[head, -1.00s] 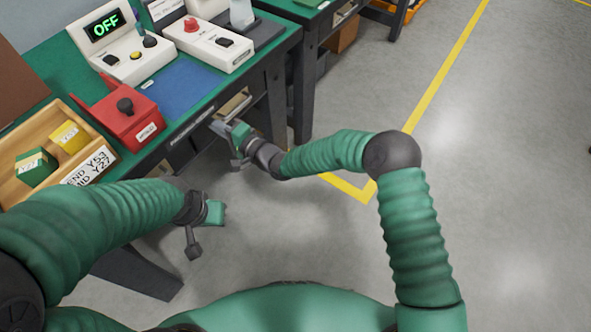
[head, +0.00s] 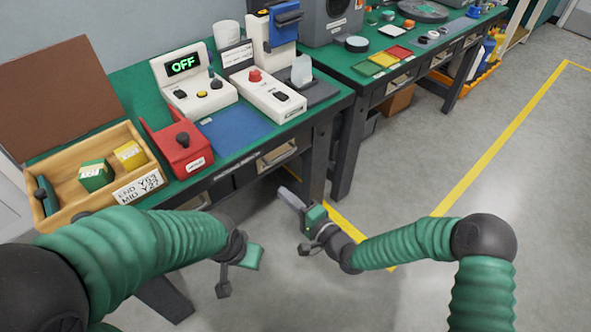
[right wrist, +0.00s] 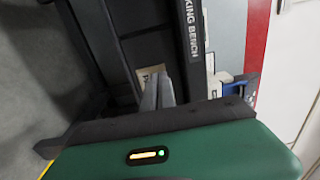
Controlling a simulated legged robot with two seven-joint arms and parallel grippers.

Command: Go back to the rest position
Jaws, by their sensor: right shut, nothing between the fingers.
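My right gripper (head: 290,199) is shut and empty, in the air in front of the bench's front edge. Its two closed fingers also show in the right wrist view (right wrist: 158,92), pointing toward the dark bench frame. My left gripper (head: 238,268) hangs low in front of the bench at the left, partly hidden behind my left arm. Its fingers do not show clearly. Neither gripper touches anything that I can see.
The green bench (head: 335,110) carries a display reading OFF (head: 183,65), a red box (head: 180,145), a blue mat (head: 235,132) and a wooden tray (head: 70,213) with small boxes. A second bench (head: 480,32) stands beyond. Open grey floor lies right.

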